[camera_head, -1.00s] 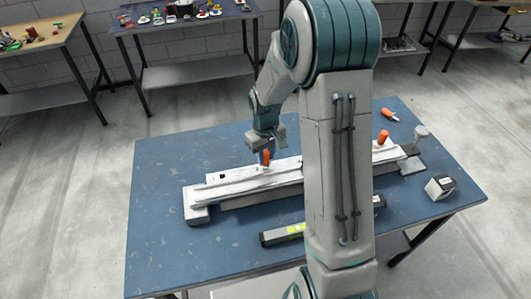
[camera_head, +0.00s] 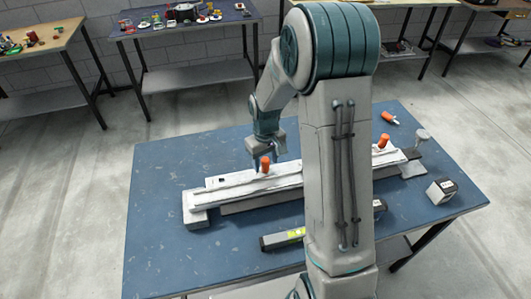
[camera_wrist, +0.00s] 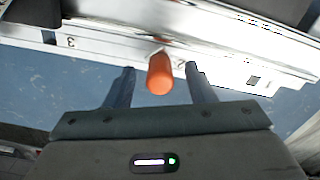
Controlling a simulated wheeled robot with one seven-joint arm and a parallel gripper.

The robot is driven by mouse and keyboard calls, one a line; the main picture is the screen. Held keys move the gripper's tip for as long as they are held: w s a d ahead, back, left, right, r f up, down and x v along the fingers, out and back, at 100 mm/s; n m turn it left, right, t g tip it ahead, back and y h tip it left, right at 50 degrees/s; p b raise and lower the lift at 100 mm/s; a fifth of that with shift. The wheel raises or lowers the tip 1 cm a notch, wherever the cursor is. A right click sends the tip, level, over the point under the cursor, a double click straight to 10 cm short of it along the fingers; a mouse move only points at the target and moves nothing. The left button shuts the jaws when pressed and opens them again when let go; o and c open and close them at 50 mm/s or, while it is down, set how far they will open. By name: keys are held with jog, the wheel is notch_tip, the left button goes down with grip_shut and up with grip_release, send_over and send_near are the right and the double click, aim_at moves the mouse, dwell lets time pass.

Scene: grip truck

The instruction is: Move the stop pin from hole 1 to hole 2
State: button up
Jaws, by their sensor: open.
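An orange stop pin (camera_head: 265,164) stands upright in the long pale rail (camera_head: 215,192) on the blue table. In the wrist view the orange pin (camera_wrist: 160,74) is between my two spread fingers, with a gap on each side. My gripper (camera_head: 266,155) is open, right at this pin in the head view. A dark square hole (camera_head: 222,179) shows in the rail to the left of the pin, and a square hole (camera_wrist: 253,80) shows to its right in the wrist view. A mark like a "3" (camera_wrist: 71,43) is on the rail.
The table's left part is clear.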

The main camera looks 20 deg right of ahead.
notch_tip(320, 180, up, 14)
jog(key=b, duration=0.1)
jog(key=shift+f, duration=0.15)
dwell(0.5)
